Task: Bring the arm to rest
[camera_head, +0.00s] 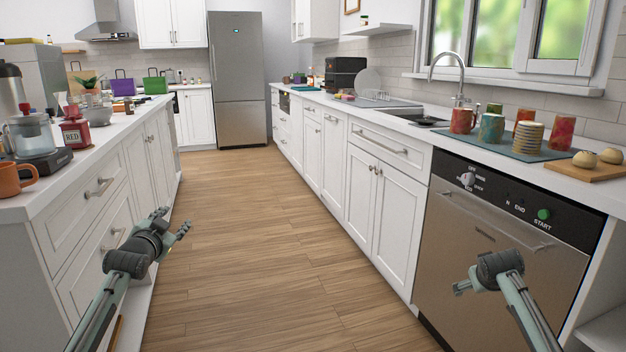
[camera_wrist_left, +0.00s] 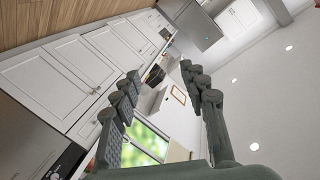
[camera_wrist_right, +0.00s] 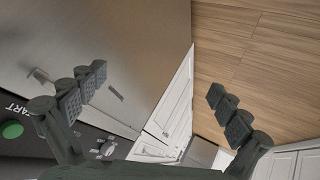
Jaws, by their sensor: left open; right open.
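My left gripper (camera_head: 176,224) is in the lower left of the head view, over the aisle beside the left drawers. It is open and empty; its spread fingers also show in the left wrist view (camera_wrist_left: 158,75). My right gripper (camera_head: 462,287) is at the lower right of the head view, in front of the dishwasher (camera_head: 480,245). It is open and empty, and its two fingers are apart in the right wrist view (camera_wrist_right: 155,85). Neither gripper appears to touch anything.
The wood floor (camera_head: 250,240) between the counters is clear. Several patterned cups stand on a mat (camera_head: 490,140) by the sink, near buns on a board (camera_head: 585,172).

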